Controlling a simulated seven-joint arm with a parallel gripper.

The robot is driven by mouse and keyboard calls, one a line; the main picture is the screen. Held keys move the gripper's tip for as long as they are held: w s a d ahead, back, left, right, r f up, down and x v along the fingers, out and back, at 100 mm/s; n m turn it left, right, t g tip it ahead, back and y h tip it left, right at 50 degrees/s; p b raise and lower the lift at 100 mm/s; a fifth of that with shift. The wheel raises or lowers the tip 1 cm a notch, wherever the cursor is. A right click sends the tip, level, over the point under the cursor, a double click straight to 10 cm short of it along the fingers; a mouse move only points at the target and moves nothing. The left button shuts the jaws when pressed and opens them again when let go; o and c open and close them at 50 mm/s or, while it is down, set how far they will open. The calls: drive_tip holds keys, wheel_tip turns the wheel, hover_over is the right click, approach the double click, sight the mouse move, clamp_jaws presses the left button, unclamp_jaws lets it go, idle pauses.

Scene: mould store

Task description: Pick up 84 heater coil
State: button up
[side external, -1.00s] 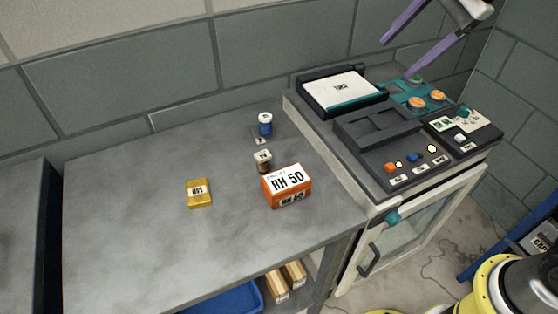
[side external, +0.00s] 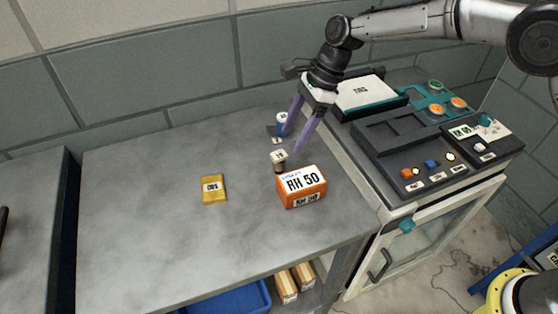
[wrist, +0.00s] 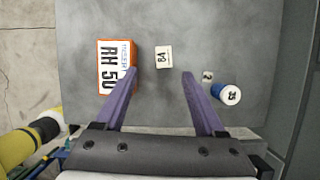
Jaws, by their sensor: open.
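The 84 heater coil (side external: 279,161) is a small dark piece with a white top, standing on the grey bench beside the orange RH 50 box. In the wrist view its white label reading 84 (wrist: 163,57) shows just beyond the fingertips, roughly midway between their lines. My gripper (side external: 290,145) has two purple fingers and points down above the bench near the coil. It is open and empty; the wrist view shows a wide gap between the fingertips (wrist: 160,72). The coil's sides are mostly hidden from above.
The orange RH 50 box (side external: 302,187) stands close to the coil; the left finger overlaps it in the wrist view. A blue cylinder (wrist: 222,91) with a small tag (wrist: 207,76) lies to the right there. A yellow box (side external: 214,189) sits left. A control-panel cabinet (side external: 420,150) borders the bench.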

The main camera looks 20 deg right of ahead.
sight(282, 153)
drive_tip(key=x, duration=0.9)
drive_tip(key=shift+w+a+f, duration=0.1)
drive_tip(key=shift+w+f, duration=0.05)
drive_tip(key=shift+w, duration=0.15)
clamp_jaws()
